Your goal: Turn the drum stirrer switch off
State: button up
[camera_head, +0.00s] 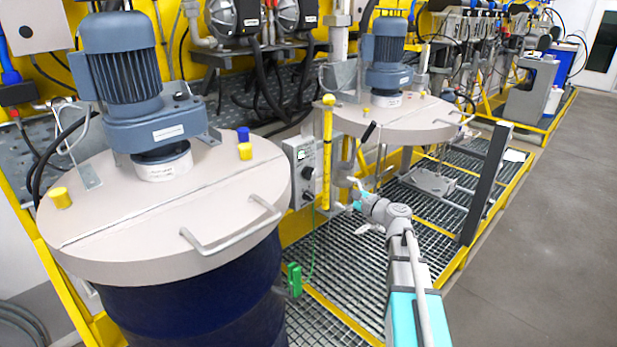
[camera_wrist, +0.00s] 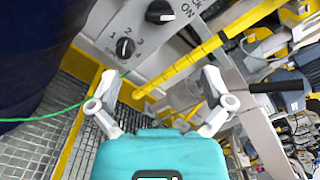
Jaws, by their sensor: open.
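The grey control box (camera_head: 301,172) of the near drum stirrer stands right of the drum, with a small green light and black knobs on its face. In the wrist view, a black rotary switch (camera_wrist: 160,12) beside the word ON sits at the top edge, partly cut off. Below it is a black dial knob (camera_wrist: 125,47) with numbers around it. My gripper (camera_head: 353,207) is right of the box, apart from it. In the wrist view my gripper (camera_wrist: 158,80) is open and empty, its fingers below the knobs. I cannot tell the switch's exact setting.
The near drum (camera_head: 190,300) has a pale lid with a blue-grey motor (camera_head: 125,75). A yellow post (camera_head: 327,150) stands just right of the control box. A second drum lid (camera_head: 400,118) is behind. A green clamp (camera_head: 294,279) and wire hang below. Open floor (camera_head: 540,270) lies right.

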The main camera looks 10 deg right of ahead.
aim_at(312, 175)
jog(key=shift+w+a, duration=0.1)
jog(key=x, duration=1.3)
jog(key=shift+w+a, duration=0.15)
jog(key=shift+w, duration=0.05)
